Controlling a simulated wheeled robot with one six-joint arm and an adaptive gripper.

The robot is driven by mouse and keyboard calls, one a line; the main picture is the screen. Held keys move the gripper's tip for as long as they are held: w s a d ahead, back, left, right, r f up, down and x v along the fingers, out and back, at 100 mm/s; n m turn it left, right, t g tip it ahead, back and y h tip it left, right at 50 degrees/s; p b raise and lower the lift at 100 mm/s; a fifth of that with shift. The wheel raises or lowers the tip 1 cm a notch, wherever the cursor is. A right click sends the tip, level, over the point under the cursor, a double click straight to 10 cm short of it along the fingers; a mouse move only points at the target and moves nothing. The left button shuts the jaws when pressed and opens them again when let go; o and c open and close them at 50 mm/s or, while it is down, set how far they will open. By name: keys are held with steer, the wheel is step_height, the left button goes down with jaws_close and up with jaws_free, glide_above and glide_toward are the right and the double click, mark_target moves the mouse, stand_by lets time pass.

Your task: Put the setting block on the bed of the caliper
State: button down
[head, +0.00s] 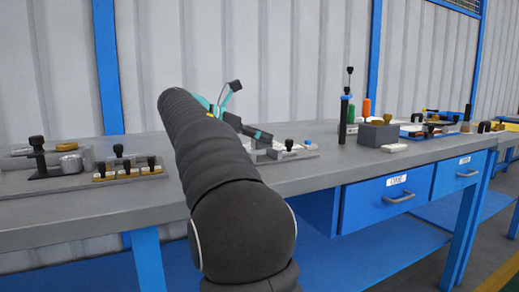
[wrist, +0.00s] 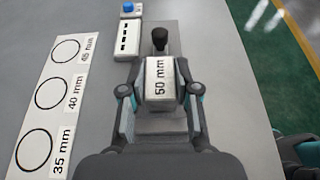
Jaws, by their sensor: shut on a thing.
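The setting block (wrist: 160,75), a pale block marked "50 mm", sits between the two fingers of my gripper (wrist: 159,92) in the wrist view. My gripper is shut on it from left and right. A grey metal piece (wrist: 161,126) shows below the block, and a black knob (wrist: 160,38) stands just beyond it; these look like parts of the caliper. I cannot tell whether the block touches the grey metal.
A white card with circles (wrist: 55,95) lies to the left in the wrist view. A white slotted piece (wrist: 128,40) and a blue knob (wrist: 128,8) are nearby. Knobbed fixtures (head: 127,170) stand at left on the bench; a grey box (head: 377,134) stands at right.

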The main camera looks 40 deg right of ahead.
steer(key=shift+f+b, duration=0.35)
steer(key=shift+f, duration=0.95)
steer(key=shift+f, duration=0.1)
steer(key=c, duration=0.8)
jaws_free()
steer(key=shift+f, duration=0.1)
steer(key=shift+c, duration=0.2)
steer(key=shift+r, duration=0.25)
steer(key=p+v, duration=0.3)
steer(key=v, duration=0.9)
steer(key=shift+f, duration=0.1)
